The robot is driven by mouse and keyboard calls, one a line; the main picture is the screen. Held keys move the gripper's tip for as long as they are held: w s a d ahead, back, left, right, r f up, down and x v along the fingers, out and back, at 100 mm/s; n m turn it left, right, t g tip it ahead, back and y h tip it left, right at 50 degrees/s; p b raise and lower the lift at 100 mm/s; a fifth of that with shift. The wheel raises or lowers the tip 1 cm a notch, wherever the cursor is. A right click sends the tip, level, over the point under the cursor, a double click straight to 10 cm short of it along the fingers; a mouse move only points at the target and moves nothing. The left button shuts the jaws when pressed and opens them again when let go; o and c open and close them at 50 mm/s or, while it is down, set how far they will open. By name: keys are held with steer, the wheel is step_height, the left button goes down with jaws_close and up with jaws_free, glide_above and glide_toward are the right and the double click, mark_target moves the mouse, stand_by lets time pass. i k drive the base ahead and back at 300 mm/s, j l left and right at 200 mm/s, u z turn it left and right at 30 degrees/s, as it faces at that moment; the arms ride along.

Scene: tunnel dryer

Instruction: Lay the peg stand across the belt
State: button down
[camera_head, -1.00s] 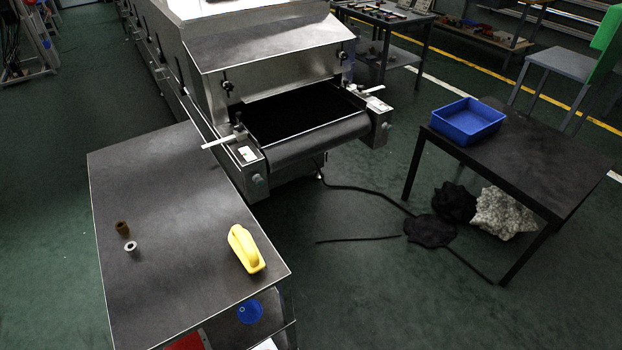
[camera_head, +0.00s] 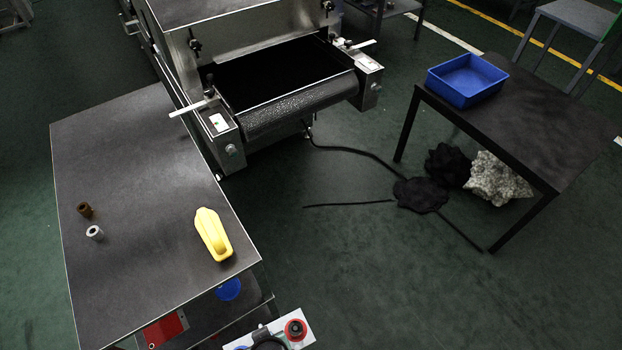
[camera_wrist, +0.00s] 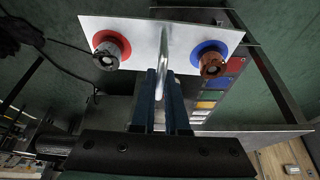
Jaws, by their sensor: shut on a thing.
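The peg stand is a pale metal plate (camera_wrist: 140,35) with a thin upright fin in its middle. Its left peg (camera_wrist: 110,50) has a red ring at the base, and its right peg (camera_wrist: 210,58) has a blue ring and a brown top. My gripper (camera_wrist: 162,82) is shut on the fin. In the head view, part of the stand (camera_head: 306,339) with the red-ringed peg shows at the bottom edge, apart from the dryer. The belt (camera_head: 300,104) leaves the dryer mouth over a front roller; its top shows bare and dark.
A dark-topped bench (camera_head: 130,200) at left bears a yellow handled block (camera_head: 212,234), a brown spool (camera_head: 85,210) and a grey spool (camera_head: 95,233). A black table (camera_head: 550,130) at right bears a blue tray (camera_head: 466,84). A cable lies on the open floor between.

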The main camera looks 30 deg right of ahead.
mark_target(282, 76)
steer(key=i+l+z, duration=0.3)
steer(key=i+l, duration=0.2)
steer(key=i+l+z, duration=0.35)
steer(key=i, duration=0.25)
